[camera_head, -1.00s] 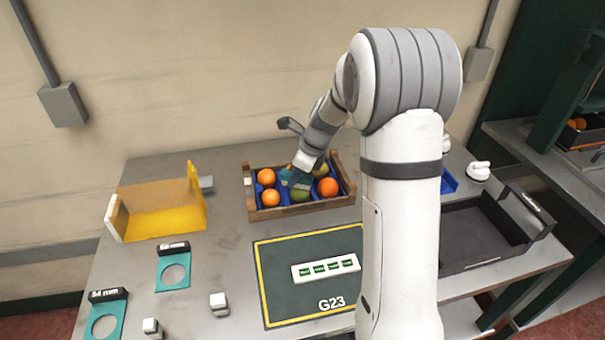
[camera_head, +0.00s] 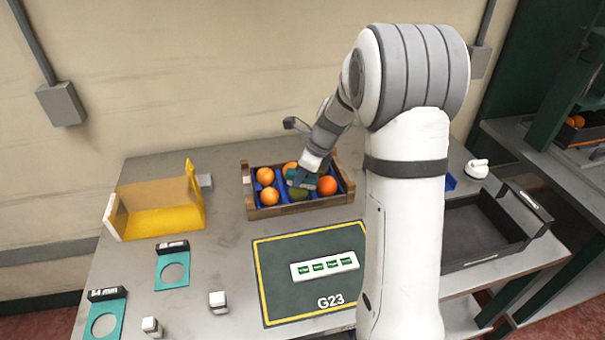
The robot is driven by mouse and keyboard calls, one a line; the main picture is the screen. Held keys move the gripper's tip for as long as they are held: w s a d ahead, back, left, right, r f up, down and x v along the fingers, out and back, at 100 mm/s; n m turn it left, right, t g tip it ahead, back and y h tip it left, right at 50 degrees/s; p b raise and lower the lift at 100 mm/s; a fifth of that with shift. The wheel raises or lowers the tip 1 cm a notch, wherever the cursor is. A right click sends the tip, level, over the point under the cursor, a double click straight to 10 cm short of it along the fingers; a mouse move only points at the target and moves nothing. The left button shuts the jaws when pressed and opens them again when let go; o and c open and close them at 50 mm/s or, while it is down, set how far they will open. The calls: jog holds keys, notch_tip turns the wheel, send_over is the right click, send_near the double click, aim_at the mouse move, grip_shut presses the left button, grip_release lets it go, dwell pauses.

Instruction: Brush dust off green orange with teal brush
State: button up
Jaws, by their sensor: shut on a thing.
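The wooden crate (camera_head: 283,211) with a blue insert stands at the back of the table and holds several oranges. The green orange (camera_head: 299,193) sits in the front row, between two orange ones, and is mostly covered from above. My gripper (camera_head: 308,172) is over the crate, pointing down, shut on the teal brush (camera_head: 301,180). The brush lies right over the green orange. Whether its bristles touch the skin is too small to tell. Dust on the fruit cannot be made out.
A yellow chute (camera_head: 158,215) stands left of the crate. Teal ring gauges (camera_head: 173,270) lie at the front left. A dark mat marked G23 (camera_head: 290,295) with a white label strip is in front. A black tray (camera_head: 485,235) is at the right.

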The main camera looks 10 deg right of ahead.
jog(key=shift+w+a+p, duration=0.2)
jog(key=shift+w+a, duration=0.1)
jog(key=shift+a, duration=0.2)
jog(key=shift+w+a+p, duration=0.2)
jog(key=shift+w+a, duration=0.1)
jog(key=shift+a, duration=0.2)
jog(key=shift+s+d, duration=0.4)
jog(key=shift+d, duration=0.25)
jog(key=shift+s+d, duration=0.35)
jog(key=shift+d, duration=0.25)
jog(key=shift+w+a+p, duration=0.2)
jog(key=shift+w+a, duration=0.2)
jog(key=shift+a, duration=0.25)
jog(key=shift+w+a+p, duration=0.2)
jog(key=shift+w+a, duration=0.15)
jog(key=shift+a, duration=0.25)
jog(key=shift+s+d, duration=0.35)
jog(key=shift+d, duration=0.3)
jog(key=shift+s+d, duration=0.35)
jog(key=shift+d, duration=0.25)
jog(key=shift+w+a+p, duration=0.2)
jog(key=shift+w+a, duration=0.15)
jog(key=shift+a, duration=0.3)
jog(key=shift+w+a+p, duration=0.15)
jog(key=shift+w+a, duration=0.2)
jog(key=shift+a, duration=0.25)
jog(key=shift+s+d, duration=0.4)
jog(key=shift+d, duration=0.25)
